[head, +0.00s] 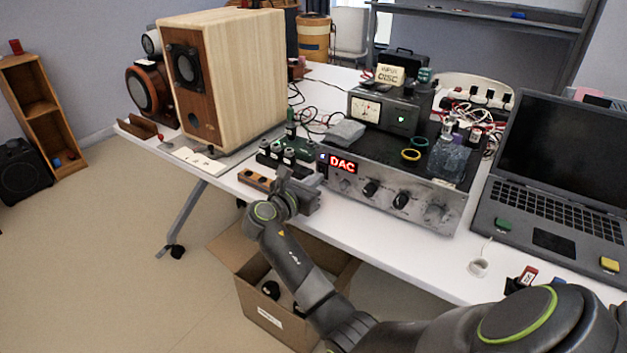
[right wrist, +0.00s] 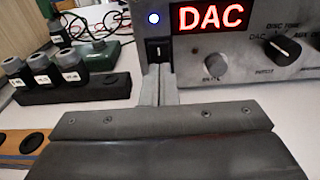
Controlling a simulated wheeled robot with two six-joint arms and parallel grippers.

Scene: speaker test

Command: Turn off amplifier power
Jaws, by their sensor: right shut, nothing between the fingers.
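The amplifier (head: 385,185) is a grey metal box on the white table, with a red lit "DAC" display (right wrist: 208,17) and a row of knobs. Its black power switch (right wrist: 159,49) sits at the left end of the front panel, under a lit blue light (right wrist: 153,18). My right gripper (right wrist: 157,80) is shut and empty, with its fingertips just below and in front of the switch. I cannot tell whether they touch the panel. In the head view my right gripper (head: 303,190) is at the amplifier's left front corner. My left gripper is not in view.
A black rack of small labelled bottles (right wrist: 75,88) stands left of my right gripper. A wooden speaker (head: 245,80) stands further left. An open laptop (head: 560,170) is on the right. A cardboard box (head: 265,300) is below the table edge. Cables lie behind the bottles.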

